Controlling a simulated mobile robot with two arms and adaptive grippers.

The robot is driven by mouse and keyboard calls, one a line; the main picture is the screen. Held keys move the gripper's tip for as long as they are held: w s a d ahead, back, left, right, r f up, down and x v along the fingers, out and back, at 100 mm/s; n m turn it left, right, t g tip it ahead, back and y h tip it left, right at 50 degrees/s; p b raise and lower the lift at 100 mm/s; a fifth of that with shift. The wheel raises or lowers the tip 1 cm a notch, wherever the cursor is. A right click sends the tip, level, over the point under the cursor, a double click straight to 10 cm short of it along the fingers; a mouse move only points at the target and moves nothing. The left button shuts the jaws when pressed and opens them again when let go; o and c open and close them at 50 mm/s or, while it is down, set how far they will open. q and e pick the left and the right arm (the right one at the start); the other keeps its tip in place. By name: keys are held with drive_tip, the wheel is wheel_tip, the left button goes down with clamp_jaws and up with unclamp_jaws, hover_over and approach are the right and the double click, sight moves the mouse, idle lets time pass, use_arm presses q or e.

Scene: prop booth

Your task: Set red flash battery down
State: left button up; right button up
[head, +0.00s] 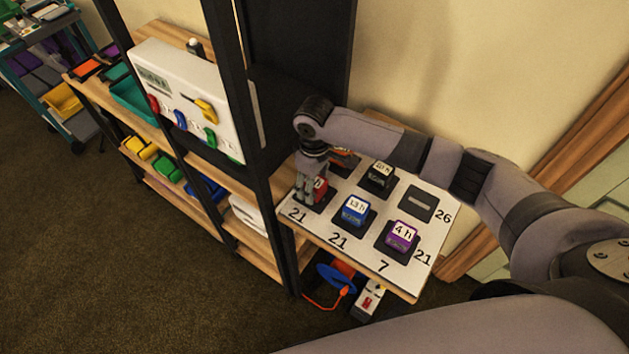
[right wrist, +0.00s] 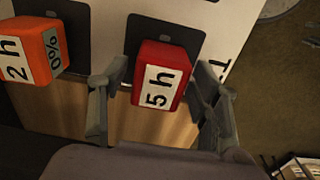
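The red flash battery (head: 320,185) has a white "5 h" label. In the right wrist view the right gripper (right wrist: 158,82) looks open, with narrow gaps beside the battery. The fingers partly hide the battery in the head view. My left gripper is not in view.
An orange battery (right wrist: 35,52) stands beside the red one. Blue (head: 354,211), purple (head: 402,236) and black (head: 379,174) batteries stand on other pads; one pad (head: 420,203) is empty. A black shelf post (head: 279,215) rises close left of the board.

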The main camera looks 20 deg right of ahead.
wheel_tip(320, 180, up, 12)
drive_tip(key=b, duration=0.1)
drive_tip(key=shift+r+b, duration=0.15)
drive_tip(key=shift+b, duration=0.25)
